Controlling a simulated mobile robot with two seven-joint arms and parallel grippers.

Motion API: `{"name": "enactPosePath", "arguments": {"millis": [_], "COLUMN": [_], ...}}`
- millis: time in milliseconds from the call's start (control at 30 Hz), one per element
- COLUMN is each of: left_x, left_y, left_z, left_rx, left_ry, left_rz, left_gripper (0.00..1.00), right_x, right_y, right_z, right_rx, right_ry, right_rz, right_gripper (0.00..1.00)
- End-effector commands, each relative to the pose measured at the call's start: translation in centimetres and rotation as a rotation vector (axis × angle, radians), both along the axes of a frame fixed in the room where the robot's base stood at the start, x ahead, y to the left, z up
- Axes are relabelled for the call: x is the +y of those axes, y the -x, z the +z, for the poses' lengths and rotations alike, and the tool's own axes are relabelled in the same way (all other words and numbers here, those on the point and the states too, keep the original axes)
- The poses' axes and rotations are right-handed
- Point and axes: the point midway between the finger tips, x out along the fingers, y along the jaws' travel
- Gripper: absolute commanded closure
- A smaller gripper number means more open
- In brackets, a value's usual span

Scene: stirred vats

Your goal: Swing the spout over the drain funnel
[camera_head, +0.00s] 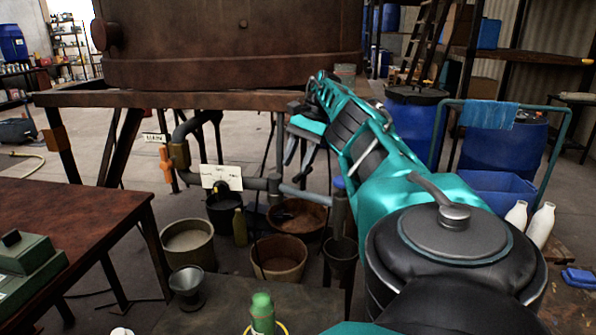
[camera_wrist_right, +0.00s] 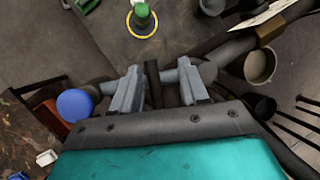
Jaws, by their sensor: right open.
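The spout (camera_head: 306,194) looks like a pale grey pipe running right from a dark pipe joint to an upright piece with a blue knob (camera_head: 338,183) on top. The knob also shows at the left of the right wrist view (camera_wrist_right: 75,104). A grey funnel (camera_head: 187,283) stands on a low bench; I take it for the drain funnel. My right gripper (camera_head: 297,158) is open above the pipe and left of the knob. In the wrist view the fingers (camera_wrist_right: 159,90) are apart, with a dark bar showing between them; whether they touch the pipe is unclear. My left gripper is out of view.
An orange valve handle (camera_head: 167,165) and a white label (camera_head: 221,177) are at the pipe's left. Several buckets, one a tan bucket (camera_head: 279,259), stand below. A green bottle (camera_head: 262,312) is on the bench. A rusty vat (camera_head: 230,45) is above; a brown table (camera_head: 75,215) is left.

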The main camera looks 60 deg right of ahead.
Motion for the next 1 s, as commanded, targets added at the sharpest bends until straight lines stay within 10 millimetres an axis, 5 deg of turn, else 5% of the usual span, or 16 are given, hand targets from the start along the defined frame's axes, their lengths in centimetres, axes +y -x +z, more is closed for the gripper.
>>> {"name": "enactPosePath", "arguments": {"millis": [33, 100, 500, 1000], "left_x": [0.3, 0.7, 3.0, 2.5], "left_y": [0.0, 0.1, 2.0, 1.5], "left_z": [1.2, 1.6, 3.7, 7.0], "left_rx": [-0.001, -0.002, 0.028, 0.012], "left_ry": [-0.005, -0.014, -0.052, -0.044], "left_rz": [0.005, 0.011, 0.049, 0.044], "left_gripper": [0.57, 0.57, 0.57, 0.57], "right_x": [0.0, 0.0, 0.0, 0.0], "right_y": [-0.1, -0.1, 0.0, 0.0], "right_z": [2.3, 3.9, 10.8, 13.3], "right_rx": [-0.005, -0.002, 0.000, 0.001], "right_ry": [-0.001, -0.002, -0.001, 0.000], "right_rz": [0.001, 0.001, 0.000, 0.000], "right_gripper": [0.56, 0.56, 0.56, 0.56]}}
